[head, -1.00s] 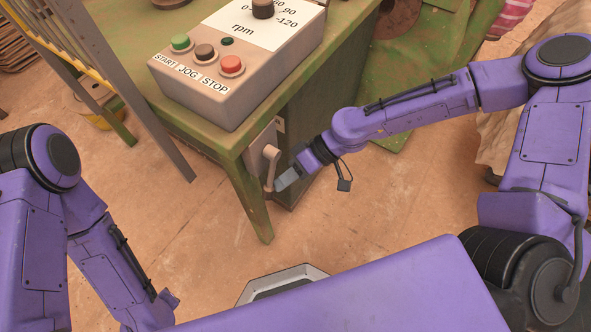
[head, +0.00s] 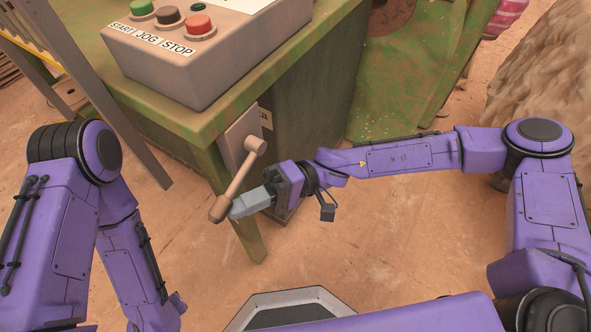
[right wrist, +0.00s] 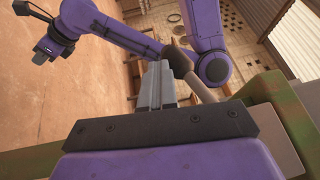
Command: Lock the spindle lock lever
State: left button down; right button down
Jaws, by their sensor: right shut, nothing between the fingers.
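The spindle lock lever (head: 237,180) is a tan rod on a pivot at a grey plate on the green bench's side. It slants down and left to a brown knob (head: 218,212). My right gripper (head: 238,207) is shut and empty. Its grey fingertips are at the lever's knob end, on the right side, seemingly against it; exact contact is unclear. In the right wrist view, the shut fingers (right wrist: 155,88) stand just left of the lever (right wrist: 204,87). My left gripper (right wrist: 41,48) shows small at the upper left of that view; its jaws are unclear.
A grey control box (head: 185,55) with START, JOG and STOP buttons sits on the green bench (head: 185,118), above the lever. A bench leg (head: 246,238) stands behind the lever's lower end. The floor (head: 385,230) in front is clear.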

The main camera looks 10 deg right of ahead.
pick_arm(q)
jog(key=shift+w+d, duration=0.2)
jog(key=shift+w, duration=0.05)
pick_arm(e)
jog(key=shift+s+a+r, duration=0.2)
jog(key=shift+r, duration=0.2)
jog(key=shift+s+a+r, duration=0.15)
jog(key=shift+s+r, duration=0.05)
jog(key=shift+r, duration=0.25)
pick_arm(q)
jog(key=shift+f, duration=0.1)
